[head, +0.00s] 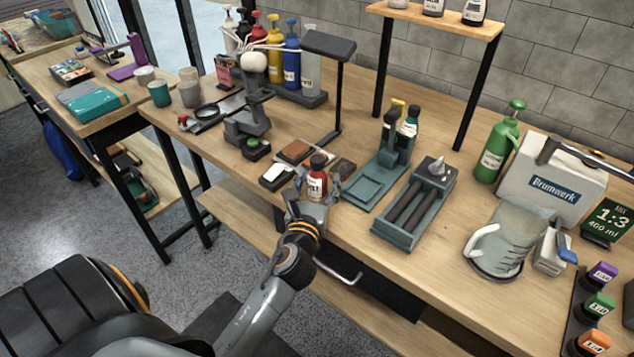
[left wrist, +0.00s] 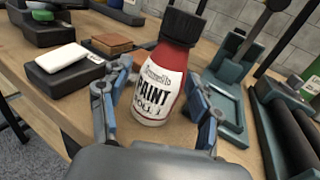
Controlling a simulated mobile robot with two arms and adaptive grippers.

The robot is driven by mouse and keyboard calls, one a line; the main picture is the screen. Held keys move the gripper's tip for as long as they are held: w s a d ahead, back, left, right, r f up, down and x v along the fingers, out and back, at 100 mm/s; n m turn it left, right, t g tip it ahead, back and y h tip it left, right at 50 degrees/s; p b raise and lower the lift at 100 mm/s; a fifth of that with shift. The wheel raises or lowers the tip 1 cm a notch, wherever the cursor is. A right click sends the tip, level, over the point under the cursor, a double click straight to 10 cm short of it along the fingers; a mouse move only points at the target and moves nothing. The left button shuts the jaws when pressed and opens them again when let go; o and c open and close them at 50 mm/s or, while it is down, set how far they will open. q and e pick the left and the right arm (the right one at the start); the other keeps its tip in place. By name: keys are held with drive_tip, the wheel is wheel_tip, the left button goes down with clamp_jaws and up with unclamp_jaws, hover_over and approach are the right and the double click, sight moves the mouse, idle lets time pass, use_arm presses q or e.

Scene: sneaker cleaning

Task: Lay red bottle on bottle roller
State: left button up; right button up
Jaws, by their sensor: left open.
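The red bottle (head: 318,184) has a black cap and a white label reading "PAINT". It stands upright on the bench near the front edge. In the left wrist view the red bottle (left wrist: 166,75) is between the fingers of my left gripper (left wrist: 160,105), which is open around it. In the head view my left gripper (head: 312,197) reaches it from the front edge. The bottle roller (head: 415,204) is a teal tray with two dark parallel rollers, to the right of the bottle. The bottle roller (left wrist: 290,140) also shows at the right edge of the left wrist view. My right gripper is not in view.
A teal stand (head: 376,180) with small bottles lies between the red bottle and the roller. Left of the bottle are a white block on a dark base (head: 275,175) and a brown block (head: 296,150). A glass pitcher (head: 500,242) stands to the right of the roller.

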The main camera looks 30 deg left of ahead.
use_arm(q)
drive_tip(key=shift+r, duration=0.25)
drive_tip(key=b+v, duration=0.2)
drive_tip(key=v, duration=1)
drive_tip(key=shift+f, duration=0.1)
